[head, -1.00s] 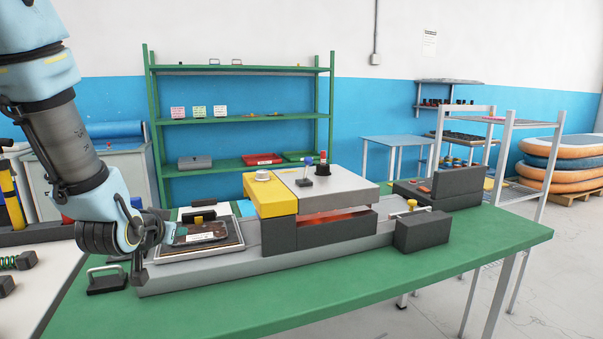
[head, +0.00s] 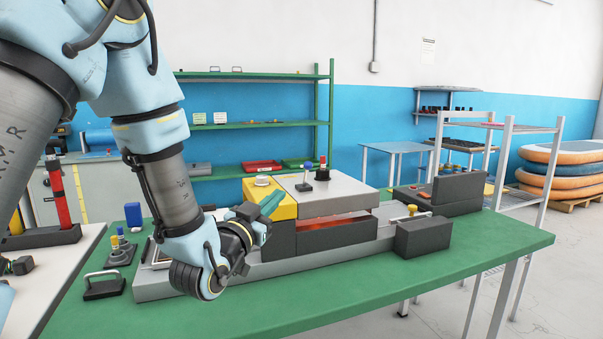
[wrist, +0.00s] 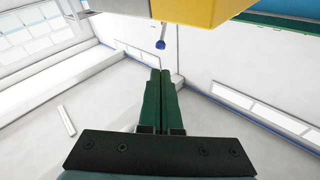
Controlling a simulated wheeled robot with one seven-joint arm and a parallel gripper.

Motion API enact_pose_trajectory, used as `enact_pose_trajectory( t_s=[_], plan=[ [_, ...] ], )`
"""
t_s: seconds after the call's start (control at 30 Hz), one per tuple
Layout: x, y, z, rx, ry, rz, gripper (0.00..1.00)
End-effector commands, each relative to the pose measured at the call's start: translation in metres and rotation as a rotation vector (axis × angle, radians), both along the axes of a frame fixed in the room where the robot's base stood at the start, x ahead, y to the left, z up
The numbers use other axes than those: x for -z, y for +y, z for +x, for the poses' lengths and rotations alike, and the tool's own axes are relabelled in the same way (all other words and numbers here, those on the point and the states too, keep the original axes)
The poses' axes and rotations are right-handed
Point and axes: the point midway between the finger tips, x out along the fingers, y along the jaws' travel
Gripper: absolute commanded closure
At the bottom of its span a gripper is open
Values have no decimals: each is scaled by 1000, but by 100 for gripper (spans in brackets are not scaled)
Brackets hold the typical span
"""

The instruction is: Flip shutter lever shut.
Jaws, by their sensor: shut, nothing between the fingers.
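The heater machine has a grey top (head: 335,190) and a yellow end block (head: 258,188). A small lever with a blue knob (head: 308,165) stands upright on the grey top. In the wrist view the blue knob (wrist: 160,44) shows on its thin stem, beyond my fingertips and apart from them. My gripper (head: 272,203) is at the yellow block's near left side, its green fingers pointing up and to the right. In the wrist view the fingers (wrist: 160,72) are together with nothing between them. I cannot tell whether they touch the block.
An orange glow shows in the machine's slot (head: 335,222). A dark block (head: 423,236) sits at the right front. My arm hides most of the left tray. The green table front (head: 370,275) is clear.

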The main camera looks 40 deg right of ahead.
Motion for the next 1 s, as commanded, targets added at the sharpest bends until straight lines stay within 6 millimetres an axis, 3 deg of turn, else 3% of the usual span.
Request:
enact_pose_trajectory(
  t_s=[0.6,0.8,1.0],
  plan=[
    [-26,-100,42,1,1,1,100],
    [-28,-118,50,0,0,1,100],
    [-27,-122,52,0,1,2,100]
  ],
)
